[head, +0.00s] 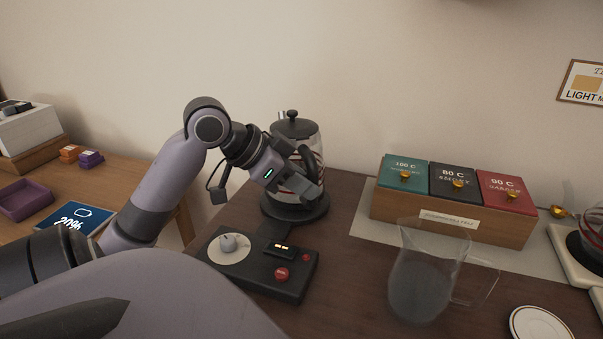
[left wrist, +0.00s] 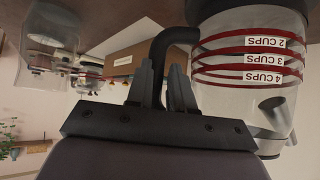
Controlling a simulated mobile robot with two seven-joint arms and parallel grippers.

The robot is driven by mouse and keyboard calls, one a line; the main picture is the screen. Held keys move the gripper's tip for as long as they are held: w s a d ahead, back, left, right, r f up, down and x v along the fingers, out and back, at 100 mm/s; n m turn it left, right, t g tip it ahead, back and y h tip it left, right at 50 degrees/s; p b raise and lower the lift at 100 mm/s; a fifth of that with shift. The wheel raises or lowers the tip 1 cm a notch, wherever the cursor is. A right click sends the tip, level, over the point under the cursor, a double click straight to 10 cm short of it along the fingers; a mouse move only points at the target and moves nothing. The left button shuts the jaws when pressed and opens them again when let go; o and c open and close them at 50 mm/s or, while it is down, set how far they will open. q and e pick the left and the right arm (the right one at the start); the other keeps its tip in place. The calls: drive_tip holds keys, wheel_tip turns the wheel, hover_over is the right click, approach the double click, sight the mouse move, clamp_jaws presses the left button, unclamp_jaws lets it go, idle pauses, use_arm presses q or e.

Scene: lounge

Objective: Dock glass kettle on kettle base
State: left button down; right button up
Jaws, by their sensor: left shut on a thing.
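The glass kettle (head: 298,132) has a black lid, a black handle and red bands. It stands upright over the round black kettle base (head: 290,212) at the back of the dark table. My arm partly hides its lower part, so I cannot tell whether it rests on the base or hovers just above. My left gripper (head: 309,178) is shut on the black handle. In the left wrist view, which is upside down, its fingers (left wrist: 161,84) close around the handle (left wrist: 170,40), beside the kettle's cup marks (left wrist: 262,60). My right gripper is out of view.
A control panel (head: 262,288) with a dial and red buttons joins the base in front. A clear glass pitcher (head: 418,285) stands to the right. Behind it is a wooden box (head: 450,222) with three coloured lids. A white-rimmed plate (head: 540,324) lies at front right.

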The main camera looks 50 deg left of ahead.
use_arm(q)
drive_tip(key=shift+r, duration=0.1)
drive_tip(key=shift+f, duration=0.6)
idle(0.5)
drive_tip(key=c, duration=1.3)
unclamp_jaws()
drive_tip(key=p+v, duration=0.7)
drive_tip(key=v, duration=0.4)
drive_tip(key=shift+f, duration=0.1)
drive_tip(key=shift+s, duration=0.1)
